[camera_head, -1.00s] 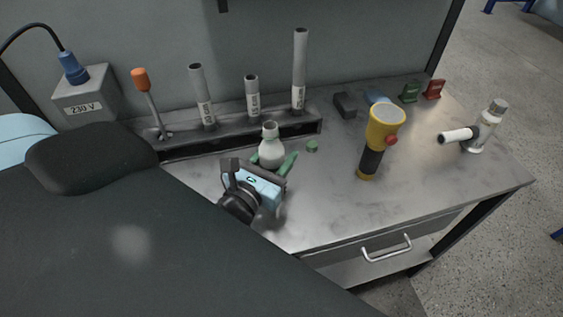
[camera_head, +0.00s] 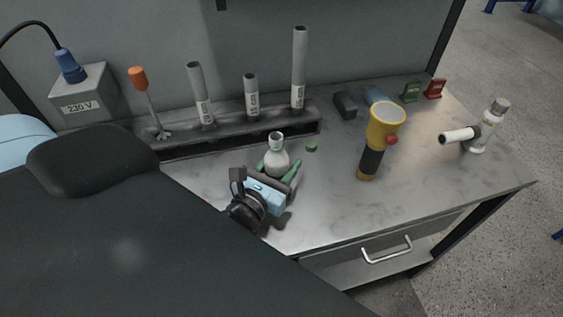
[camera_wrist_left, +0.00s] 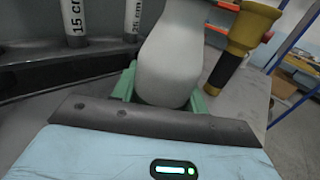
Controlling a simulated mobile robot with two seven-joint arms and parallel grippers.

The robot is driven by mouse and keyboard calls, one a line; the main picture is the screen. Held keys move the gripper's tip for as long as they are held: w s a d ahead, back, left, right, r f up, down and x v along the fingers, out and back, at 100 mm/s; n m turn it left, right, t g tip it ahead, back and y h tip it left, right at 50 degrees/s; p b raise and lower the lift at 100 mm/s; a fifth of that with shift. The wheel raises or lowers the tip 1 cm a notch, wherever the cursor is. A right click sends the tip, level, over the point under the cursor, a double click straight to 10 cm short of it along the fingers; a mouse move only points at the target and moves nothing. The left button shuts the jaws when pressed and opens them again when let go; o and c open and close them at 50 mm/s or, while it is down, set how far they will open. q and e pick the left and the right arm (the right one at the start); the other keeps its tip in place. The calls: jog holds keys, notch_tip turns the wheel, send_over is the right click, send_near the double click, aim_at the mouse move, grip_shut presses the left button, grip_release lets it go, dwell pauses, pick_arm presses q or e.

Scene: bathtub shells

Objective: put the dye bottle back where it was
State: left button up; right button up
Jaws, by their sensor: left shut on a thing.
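A white, round-bodied bottle (camera_head: 277,158) with a narrow, open neck is in my left gripper (camera_head: 280,170). The green fingers are shut on either side of its body, and it is upright or nearly so. In the left wrist view the bottle (camera_wrist_left: 170,62) fills the space between the green fingers (camera_wrist_left: 158,92); its top is cut off. I cannot tell whether its base touches the bench. My right gripper is not in view.
A grey rack (camera_head: 240,133) with several labelled tubes stands behind the bottle. A yellow flashlight (camera_head: 383,135) stands to the right. The bench front (camera_head: 330,215) is clear.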

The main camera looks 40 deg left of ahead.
pick_arm(q)
jog(key=o, duration=1.1)
jog(key=shift+f, duration=0.15)
jog(key=shift+c, duration=0.2)
